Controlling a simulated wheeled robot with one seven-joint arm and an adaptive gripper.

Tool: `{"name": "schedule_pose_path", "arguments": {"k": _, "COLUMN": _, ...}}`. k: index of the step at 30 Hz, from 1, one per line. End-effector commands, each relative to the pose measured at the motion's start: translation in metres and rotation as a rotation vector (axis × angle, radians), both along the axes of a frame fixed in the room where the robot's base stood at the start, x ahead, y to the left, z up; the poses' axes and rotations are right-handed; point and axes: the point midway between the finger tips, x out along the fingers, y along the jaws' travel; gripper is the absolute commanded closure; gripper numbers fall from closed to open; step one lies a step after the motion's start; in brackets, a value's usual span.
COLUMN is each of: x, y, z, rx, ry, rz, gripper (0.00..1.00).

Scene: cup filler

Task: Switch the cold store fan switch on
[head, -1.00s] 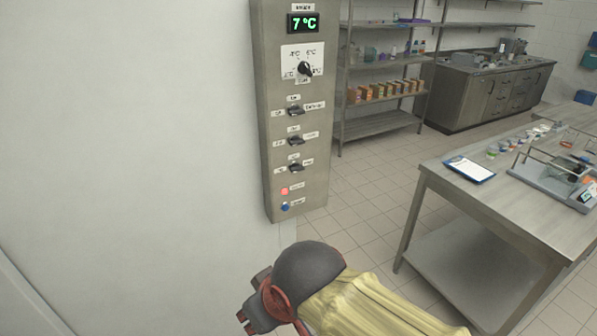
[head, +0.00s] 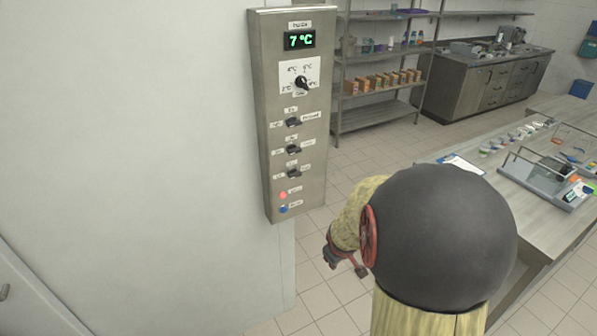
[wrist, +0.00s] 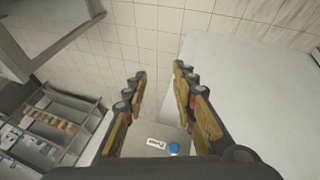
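A tall grey control panel (head: 266,110) hangs on the white wall. It carries three dark rotary switches, top (head: 293,122), middle (head: 293,149) and bottom (head: 294,173), each with small labels too blurred to tell which is the fan. My gripper (head: 345,262) is to the right of and below the panel, apart from it. In the wrist view my gripper (wrist: 160,72) has its two fingers spread with nothing between the tips. The panel's lower end with a blue button (wrist: 174,149) shows beyond the finger bases; the switches are hidden there.
Above the switches are a display (head: 300,40) reading 7 °C and a dial (head: 301,83). Below are a red light or button (head: 283,195) and the blue one. A steel table (head: 540,215) with lab items stands at the right, shelves (head: 375,110) behind. Floor between is clear.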

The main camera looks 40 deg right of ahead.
Motion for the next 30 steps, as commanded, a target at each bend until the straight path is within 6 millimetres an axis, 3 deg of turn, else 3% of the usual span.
{"name": "schedule_pose_path", "arguments": {"k": 3, "x": 0.019, "y": -0.041, "z": -0.018, "rx": -0.117, "ry": -0.056, "rz": 0.154, "gripper": 0.73}}
{"name": "schedule_pose_path", "arguments": {"k": 9, "x": 0.068, "y": -0.074, "z": -0.02, "rx": -0.376, "ry": -0.2, "rz": 0.461, "gripper": 0.73}}
{"name": "schedule_pose_path", "arguments": {"k": 14, "x": 0.12, "y": -0.066, "z": 0.014, "rx": -0.653, "ry": -0.351, "rz": 0.718, "gripper": 0.73}}
{"name": "schedule_pose_path", "arguments": {"k": 18, "x": 0.153, "y": -0.053, "z": 0.075, "rx": -0.93, "ry": -0.474, "rz": 0.875, "gripper": 0.73}}
{"name": "schedule_pose_path", "arguments": {"k": 21, "x": 0.162, "y": -0.043, "z": 0.107, "rx": -1.084, "ry": -0.525, "rz": 0.937, "gripper": 0.73}}
{"name": "schedule_pose_path", "arguments": {"k": 24, "x": 0.164, "y": -0.038, "z": 0.126, "rx": -1.188, "ry": -0.541, "rz": 0.964, "gripper": 0.73}}
{"name": "schedule_pose_path", "arguments": {"k": 30, "x": 0.175, "y": -0.04, "z": 0.129, "rx": -1.226, "ry": -0.522, "rz": 0.984, "gripper": 0.73}}
